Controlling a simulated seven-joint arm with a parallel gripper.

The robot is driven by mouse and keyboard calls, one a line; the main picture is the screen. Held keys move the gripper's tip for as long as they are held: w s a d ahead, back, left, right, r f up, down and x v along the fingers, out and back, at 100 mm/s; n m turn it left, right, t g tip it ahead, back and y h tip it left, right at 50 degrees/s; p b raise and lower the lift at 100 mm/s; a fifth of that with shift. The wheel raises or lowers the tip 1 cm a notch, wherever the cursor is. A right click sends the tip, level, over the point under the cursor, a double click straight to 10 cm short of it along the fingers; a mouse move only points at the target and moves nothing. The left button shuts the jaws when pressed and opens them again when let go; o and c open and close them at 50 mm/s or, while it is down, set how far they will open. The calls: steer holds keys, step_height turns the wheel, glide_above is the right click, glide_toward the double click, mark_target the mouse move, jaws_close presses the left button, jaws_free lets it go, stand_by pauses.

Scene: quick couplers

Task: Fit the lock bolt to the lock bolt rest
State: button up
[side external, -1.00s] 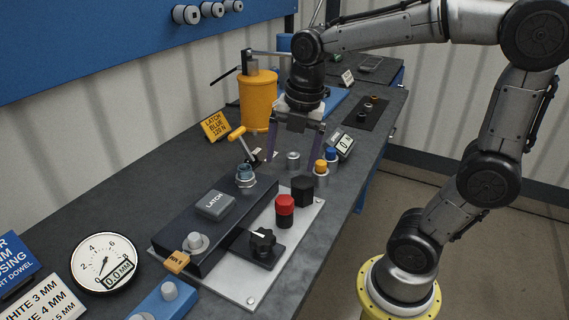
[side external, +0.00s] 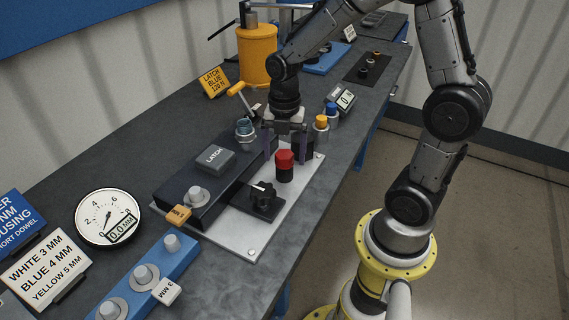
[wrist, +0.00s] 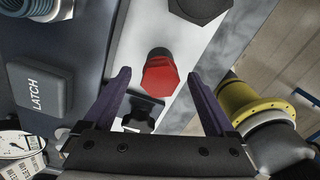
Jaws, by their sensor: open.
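A red hex-headed bolt on a black base (side external: 285,166) stands on the light plate; it looks like the lock bolt, though no label shows. It also appears in the wrist view (wrist: 160,75). Behind it is a black hexagonal post (wrist: 203,8), partly hidden by my gripper in the side view. I cannot tell for sure which part is the lock bolt rest. In the wrist view, my fingertips (wrist: 158,76) appear on either side of the red head; contact is not visible.
A dark block with a grey LATCH button (side external: 215,158) stands left of the bolt. A black knob (side external: 262,197) is in front. A blue block with grey pegs (side external: 143,275) lies at the front left.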

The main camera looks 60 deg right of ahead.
mark_target(285, 165)
steer(key=shift+f, duration=2)
jaws_close()
